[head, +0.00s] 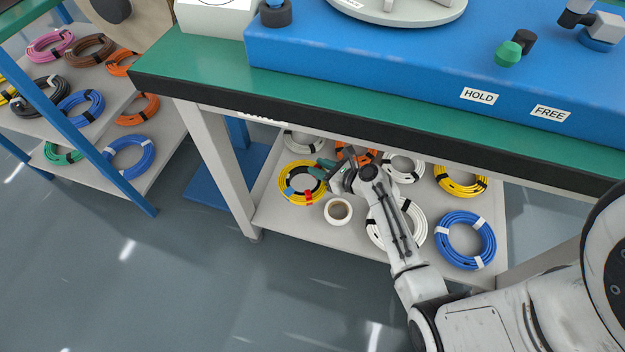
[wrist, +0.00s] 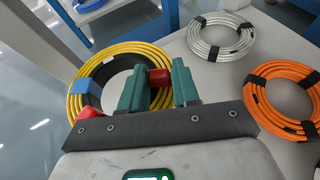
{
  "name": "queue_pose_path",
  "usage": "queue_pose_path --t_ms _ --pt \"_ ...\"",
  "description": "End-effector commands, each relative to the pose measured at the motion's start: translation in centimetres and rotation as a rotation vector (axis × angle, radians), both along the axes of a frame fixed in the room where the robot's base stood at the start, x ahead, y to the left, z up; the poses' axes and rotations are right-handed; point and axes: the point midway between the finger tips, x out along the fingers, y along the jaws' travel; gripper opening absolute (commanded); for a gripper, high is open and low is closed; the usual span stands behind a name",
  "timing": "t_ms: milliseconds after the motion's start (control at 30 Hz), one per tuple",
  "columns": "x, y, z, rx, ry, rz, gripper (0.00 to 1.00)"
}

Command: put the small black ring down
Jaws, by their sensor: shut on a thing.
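The small black ring (head: 296,192) has red and blue wraps and lies over or within a larger yellow coil (head: 283,180) on the lower shelf. In the wrist view, the black ring (wrist: 95,96) shows left of my fingers, with a blue wrap and a red wrap on it. My gripper (wrist: 158,82) has its teal fingers on either side of another red wrap and is shut on the ring there. In the head view, my gripper (head: 321,169) is at the upper right of the ring. I cannot tell whether the ring touches the coil.
A tape roll (head: 338,211) stands close below the ring on the grey shelf (head: 300,226). White coils (head: 403,167), an orange coil (wrist: 285,99) and a blue coil (head: 465,239) lie to the right. The green bench top (head: 215,66) overhangs the shelf, with a leg at left.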

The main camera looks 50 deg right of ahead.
Motion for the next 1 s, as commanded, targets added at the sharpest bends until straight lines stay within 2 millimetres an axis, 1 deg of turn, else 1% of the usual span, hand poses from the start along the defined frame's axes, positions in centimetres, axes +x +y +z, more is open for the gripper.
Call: queue_pose_path --t_ms 33,100,200,367,467,533,600,700,767,1000 --pt "0.8 -0.1 -1.8 0.000 0.001 0.001 0.00" --pt "1.6 -0.2 -2.7 0.001 0.000 0.001 0.00" --pt "2.4 -0.3 -3.5 0.001 0.000 0.001 0.00" --pt "3.0 -0.4 -3.8 0.001 -0.001 0.000 0.00" --pt "3.4 -0.5 -4.4 0.002 0.000 -0.001 0.00" --pt "3.9 -0.6 -5.2 0.001 0.000 0.000 0.00" --pt "3.7 -0.5 -6.4 0.004 0.001 -0.002 0.00" --pt "3.7 -0.5 -7.6 0.002 0.001 -0.001 0.00" --pt "3.7 -0.5 -7.8 0.002 0.000 -0.001 0.00" --pt "3.7 -0.5 -7.7 0.002 0.000 -0.001 0.00"
